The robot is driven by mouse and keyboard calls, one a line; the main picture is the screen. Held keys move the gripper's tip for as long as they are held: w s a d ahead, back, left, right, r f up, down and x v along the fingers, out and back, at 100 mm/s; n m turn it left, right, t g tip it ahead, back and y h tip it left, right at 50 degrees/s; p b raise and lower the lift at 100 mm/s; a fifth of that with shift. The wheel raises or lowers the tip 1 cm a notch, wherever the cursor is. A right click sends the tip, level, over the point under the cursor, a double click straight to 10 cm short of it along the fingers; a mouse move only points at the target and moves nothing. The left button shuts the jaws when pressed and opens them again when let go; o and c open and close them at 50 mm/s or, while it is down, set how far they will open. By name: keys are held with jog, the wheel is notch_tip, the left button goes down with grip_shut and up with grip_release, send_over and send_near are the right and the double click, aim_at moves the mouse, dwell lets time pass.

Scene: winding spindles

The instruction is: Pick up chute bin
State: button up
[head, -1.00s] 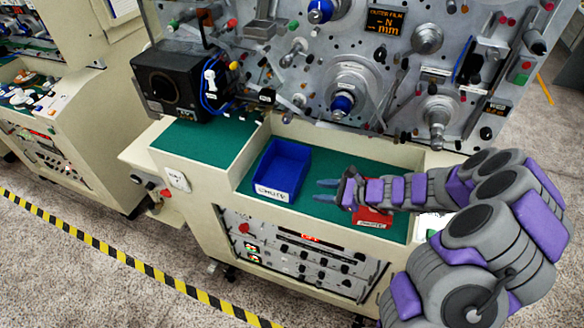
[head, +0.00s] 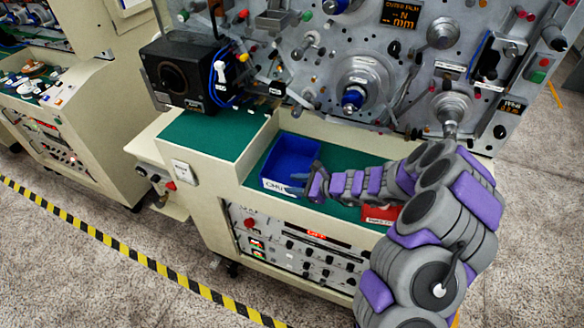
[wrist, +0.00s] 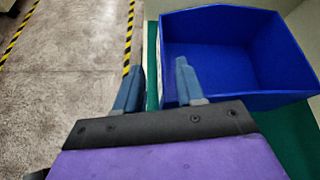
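The chute bin is a blue open-topped bin (head: 288,157) with a white label on its front, on the green work surface of the machine. My gripper (head: 301,181) is at the bin's right front corner in the head view. In the wrist view the bin (wrist: 275,45) fills the upper right and looks empty. The two blue fingers of my gripper (wrist: 158,82) are spread apart. The right finger overlaps the bin's near-left wall and the left finger is outside it. I cannot tell whether either finger touches the wall.
A red bin (head: 381,214) with a white label sits to the right, partly hidden by my arm. The machine's upright panel (head: 400,40) with spindles rises behind. A raised green ledge (head: 205,137) with a black box (head: 180,75) stands left. Yellow-black tape (head: 130,255) marks the floor.

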aim_at(284, 184)
jog(key=b+x, duration=0.1)
jog(key=x, duration=0.4)
jog(key=shift+r, duration=0.1)
jog(key=shift+c, duration=0.3)
